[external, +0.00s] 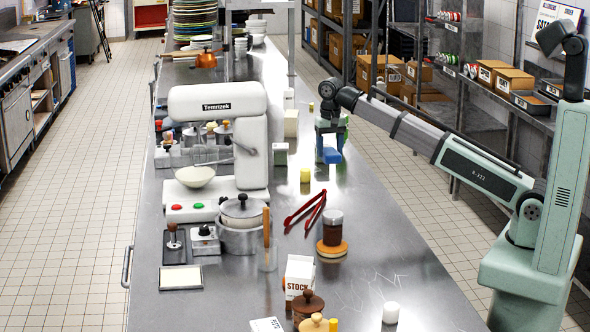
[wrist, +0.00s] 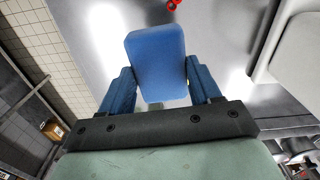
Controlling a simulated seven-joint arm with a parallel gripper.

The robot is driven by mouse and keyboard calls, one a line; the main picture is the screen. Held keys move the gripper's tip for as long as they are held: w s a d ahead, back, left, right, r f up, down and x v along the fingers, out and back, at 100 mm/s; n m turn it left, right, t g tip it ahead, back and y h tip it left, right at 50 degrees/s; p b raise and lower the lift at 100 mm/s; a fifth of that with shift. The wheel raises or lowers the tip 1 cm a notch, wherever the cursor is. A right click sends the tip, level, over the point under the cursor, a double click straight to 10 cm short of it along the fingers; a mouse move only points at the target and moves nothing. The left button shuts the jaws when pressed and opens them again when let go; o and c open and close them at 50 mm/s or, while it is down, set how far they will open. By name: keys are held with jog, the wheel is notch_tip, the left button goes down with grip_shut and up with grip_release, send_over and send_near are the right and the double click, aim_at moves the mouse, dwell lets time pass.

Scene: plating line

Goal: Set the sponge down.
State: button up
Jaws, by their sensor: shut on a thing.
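The sponge is a blue block with rounded corners (wrist: 157,55). In the wrist view it sits between the two blue fingers of my gripper (wrist: 158,88), which are shut on its sides. In the external view my gripper (external: 331,143) hangs near the right edge of the steel counter (external: 372,215), fingers down, with the blue sponge (external: 331,157) at its lower end. I cannot tell how far the sponge is from the counter surface.
A yellow cylinder (external: 305,175), a green-and-white block (external: 280,154) and red tongs (external: 306,210) lie left of and nearer than my gripper. A jar (external: 333,228) stands on a wooden disc. A white mixer (external: 218,130) stands left. The counter's right side is mostly clear.

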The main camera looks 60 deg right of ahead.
jog(key=d+m, duration=0.1)
jog(key=d, duration=0.5)
jog(key=shift+w+a+f, duration=0.1)
jog(key=shift+w+f, duration=0.05)
jog(key=shift+f, duration=1.6)
jog(key=shift+w+a+f, duration=0.1)
jog(key=shift+f, duration=1.6)
jog(key=shift+w+a+f, duration=0.1)
jog(key=shift+w+f, duration=0.05)
jog(key=shift+f, duration=1.6)
jog(key=shift+f, duration=0.15)
jog(key=o, duration=1)
notch_tip(320, 180, up, 12)
jog(key=shift+r, duration=0.2)
jog(key=shift+d, duration=0.15)
